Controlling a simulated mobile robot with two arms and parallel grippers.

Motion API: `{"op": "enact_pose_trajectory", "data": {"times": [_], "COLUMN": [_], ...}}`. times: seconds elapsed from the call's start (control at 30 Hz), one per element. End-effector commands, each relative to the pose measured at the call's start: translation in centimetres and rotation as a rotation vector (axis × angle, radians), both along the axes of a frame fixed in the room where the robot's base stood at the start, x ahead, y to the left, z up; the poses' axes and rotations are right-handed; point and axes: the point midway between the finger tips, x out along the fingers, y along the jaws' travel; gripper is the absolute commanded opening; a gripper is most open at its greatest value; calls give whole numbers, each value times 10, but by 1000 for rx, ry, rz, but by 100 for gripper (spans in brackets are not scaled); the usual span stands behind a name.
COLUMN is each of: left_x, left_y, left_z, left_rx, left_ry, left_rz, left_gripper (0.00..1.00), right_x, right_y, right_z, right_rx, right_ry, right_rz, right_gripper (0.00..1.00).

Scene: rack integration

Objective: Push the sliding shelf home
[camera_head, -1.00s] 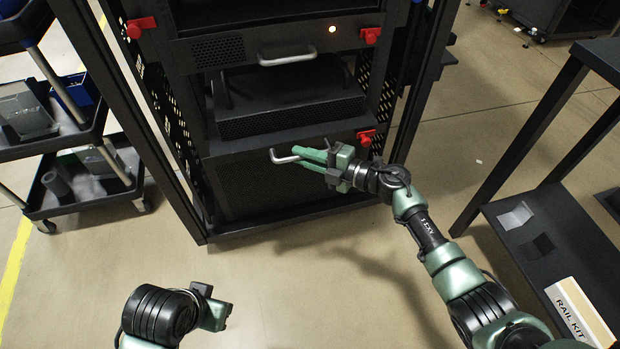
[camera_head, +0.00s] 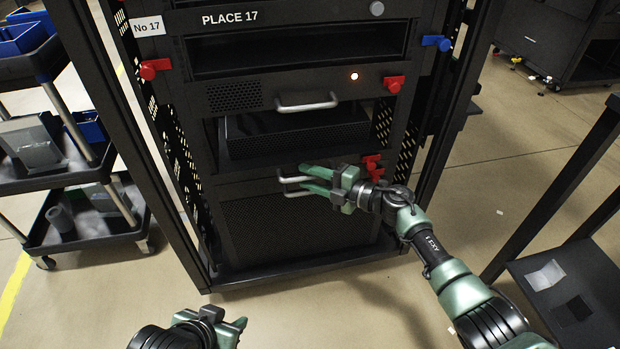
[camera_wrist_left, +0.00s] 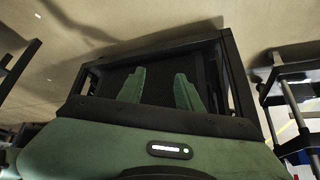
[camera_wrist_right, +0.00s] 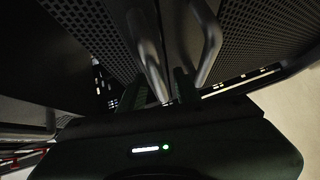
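The sliding shelf (camera_head: 230,176) is a dark shelf low in the black rack, carrying a dark perforated box (camera_head: 298,136). Its front still stands somewhat forward of the panel above. A silver handle (camera_head: 284,180) is at its front; bars of it show in the right wrist view (camera_wrist_right: 150,55). My right gripper (camera_head: 303,178) has its fingers apart at this handle, and one bar appears to run between them. Contact is unclear. My left gripper (camera_head: 236,325) is open and empty, low in front of the rack; its spread fingers show in the left wrist view (camera_wrist_left: 158,78).
Above is a unit with its own silver handle (camera_head: 307,102) and an orange light, under an open slot labelled PLACE 17 (camera_head: 230,18). Red latches (camera_head: 394,84) and a blue latch (camera_head: 437,42) line the rack. A cart (camera_head: 90,180) stands left, a dark table (camera_head: 560,285) right.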

Motion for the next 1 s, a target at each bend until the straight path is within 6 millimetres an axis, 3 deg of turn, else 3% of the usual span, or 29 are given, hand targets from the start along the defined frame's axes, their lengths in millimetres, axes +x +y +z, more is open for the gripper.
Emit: {"op": "enact_pose_trajectory", "data": {"times": [0.37,0.47,0.67,0.8,1.0], "left_x": [-2,-14,-51,-58,-57], "left_y": [1,5,16,17,17], "left_z": [0,-4,-12,-6,-2], "left_rx": [2,14,47,53,52], "left_ry": [9,66,229,258,255], "left_rz": [1,6,19,22,21], "left_gripper": [35,35,35,35,35], "right_x": [-1,-4,-13,-25,-33], "right_y": [-2,-7,-25,-50,-67], "right_z": [1,2,5,9,11], "right_rx": [0,0,-2,-3,-1], "right_ry": [-1,-1,0,0,0], "right_rz": [0,0,0,1,0], "right_gripper": [35,35,35,35,35]}}
